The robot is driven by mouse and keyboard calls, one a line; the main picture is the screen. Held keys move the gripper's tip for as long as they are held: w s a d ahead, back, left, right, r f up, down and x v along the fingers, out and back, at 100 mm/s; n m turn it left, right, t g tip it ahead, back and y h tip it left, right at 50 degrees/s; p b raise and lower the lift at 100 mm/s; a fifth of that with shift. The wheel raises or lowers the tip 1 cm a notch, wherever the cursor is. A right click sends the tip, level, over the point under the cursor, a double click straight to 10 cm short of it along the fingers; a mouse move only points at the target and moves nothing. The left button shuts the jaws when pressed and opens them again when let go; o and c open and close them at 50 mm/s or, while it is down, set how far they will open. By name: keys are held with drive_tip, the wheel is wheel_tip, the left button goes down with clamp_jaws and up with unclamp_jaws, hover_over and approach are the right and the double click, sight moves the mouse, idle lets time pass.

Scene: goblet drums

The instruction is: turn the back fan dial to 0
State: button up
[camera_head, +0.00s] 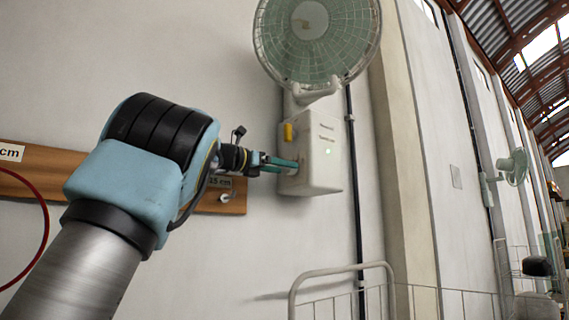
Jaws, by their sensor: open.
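A wall fan (318,35) with a green-tinted round cage hangs at the top middle. Below it is its white control box (322,170), with a small green light and markings on the front and a yellow piece (288,131) on its left side. My gripper (295,165) reaches from the left to the lower left side of this box, with its teal fingers open. I cannot tell whether they touch the box. No dial can be made out; one there could be hidden by the fingers. A second, smaller fan (515,166) is on the wall farther off at the right.
A wooden board (30,184) with hooks and "cm" labels runs along the wall behind my arm. A red hoop (42,235) hangs at the left. A white metal rail (340,271) stands below the box. A pillar (405,140) is to the right.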

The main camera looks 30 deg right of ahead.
drive_tip(key=shift+w+d, duration=0.1)
drive_tip(key=shift+d, duration=0.55)
clamp_jaws()
